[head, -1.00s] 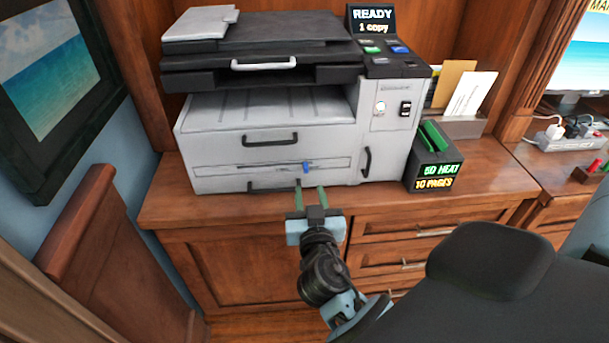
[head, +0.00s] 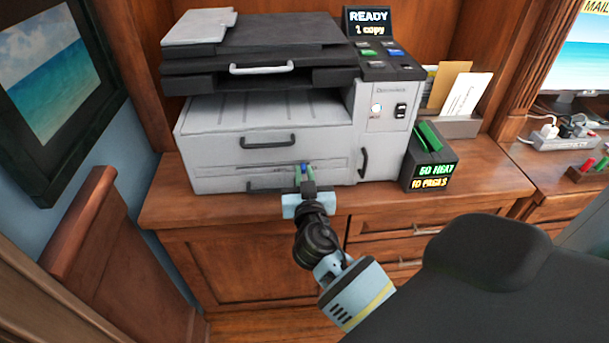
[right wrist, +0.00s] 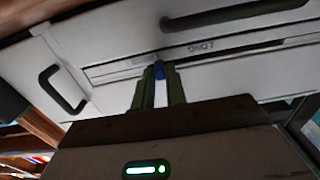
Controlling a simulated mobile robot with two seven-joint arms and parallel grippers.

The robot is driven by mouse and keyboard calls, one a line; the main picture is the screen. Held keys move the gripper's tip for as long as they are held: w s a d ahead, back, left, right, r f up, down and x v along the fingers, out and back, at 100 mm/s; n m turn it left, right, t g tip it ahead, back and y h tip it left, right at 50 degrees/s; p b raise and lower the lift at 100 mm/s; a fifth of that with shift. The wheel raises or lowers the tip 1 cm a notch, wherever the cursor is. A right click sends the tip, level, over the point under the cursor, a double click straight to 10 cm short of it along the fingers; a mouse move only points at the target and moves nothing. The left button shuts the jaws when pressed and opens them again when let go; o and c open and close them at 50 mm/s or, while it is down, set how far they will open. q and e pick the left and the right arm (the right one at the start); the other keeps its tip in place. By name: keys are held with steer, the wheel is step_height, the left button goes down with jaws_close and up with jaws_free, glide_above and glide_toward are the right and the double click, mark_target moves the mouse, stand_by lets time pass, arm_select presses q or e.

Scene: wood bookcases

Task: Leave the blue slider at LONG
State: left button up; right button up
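The blue slider (head: 303,168) sits in a slot low on the front of the white and black printer (head: 230,165). My right gripper (head: 305,174) is at the slot, with its green fingers closed in on the slider from both sides. The right wrist view shows the slider (right wrist: 159,70) between the tips of the two fingers (right wrist: 161,82). There the label LONG (right wrist: 200,47) reads upside down beside the slot, to the right of the slider and apart from it. Part of the slider is hidden by the fingers. My left gripper is not in view.
A drawer handle (head: 268,140) is above the slot, and an upright handle (head: 363,163) is to its right. A dark box with lit text (head: 430,172) stands right of the printer. The wooden cabinet top (head: 170,205) is clear at the front left.

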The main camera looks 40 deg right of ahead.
jaws_close()
